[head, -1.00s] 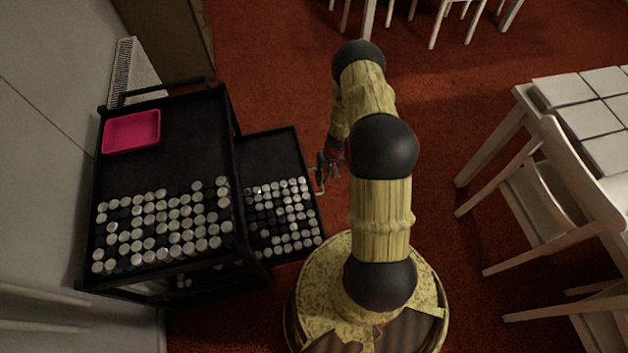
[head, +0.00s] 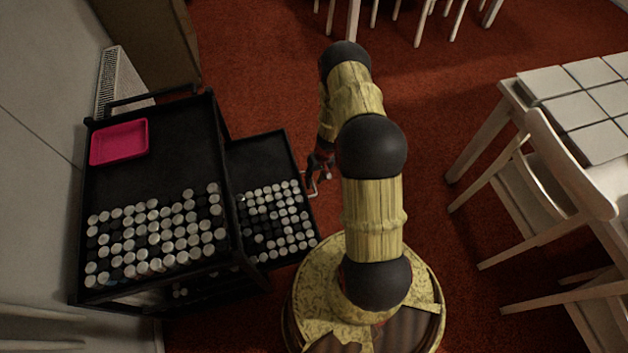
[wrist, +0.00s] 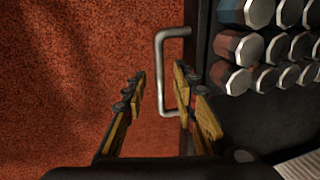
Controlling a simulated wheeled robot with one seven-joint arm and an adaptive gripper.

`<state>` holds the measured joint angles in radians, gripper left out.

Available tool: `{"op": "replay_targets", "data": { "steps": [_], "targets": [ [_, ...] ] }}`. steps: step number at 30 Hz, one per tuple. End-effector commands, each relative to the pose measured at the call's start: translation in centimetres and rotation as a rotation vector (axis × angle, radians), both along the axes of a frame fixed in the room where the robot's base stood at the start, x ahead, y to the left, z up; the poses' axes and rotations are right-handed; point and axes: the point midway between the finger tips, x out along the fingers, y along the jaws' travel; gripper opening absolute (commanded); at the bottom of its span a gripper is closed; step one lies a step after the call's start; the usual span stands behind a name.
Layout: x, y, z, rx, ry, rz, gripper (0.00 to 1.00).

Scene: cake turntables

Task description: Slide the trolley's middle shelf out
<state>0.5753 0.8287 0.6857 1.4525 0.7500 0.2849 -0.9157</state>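The middle shelf (head: 262,156) is a black tray that sticks out of the right side of the black trolley (head: 170,115). Rows of small round-topped items stand on its near part; its far part is bare. A U-shaped metal handle (wrist: 160,70) is on its outer edge. My gripper (head: 319,170) is beside that edge, at the handle. In the wrist view my gripper (wrist: 160,82) has its fingers apart, one on each side of the handle's bar in the picture. I cannot tell whether either finger touches it.
A pink tray (head: 120,142) and more round-topped items are on the trolley's top. A wall and a radiator (head: 107,80) are at the left. Red carpet lies open beyond the shelf. A white chair (head: 535,185) and table (head: 580,100) are at the right.

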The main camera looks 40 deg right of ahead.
Motion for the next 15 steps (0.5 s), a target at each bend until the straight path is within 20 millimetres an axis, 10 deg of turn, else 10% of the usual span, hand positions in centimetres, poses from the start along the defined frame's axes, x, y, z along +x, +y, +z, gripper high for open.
{"op": "replay_targets", "data": {
  "steps": [15],
  "targets": [
    [-0.5, -1.6, 8.0, -0.002, -0.003, -0.001, 0.28]
  ]
}}
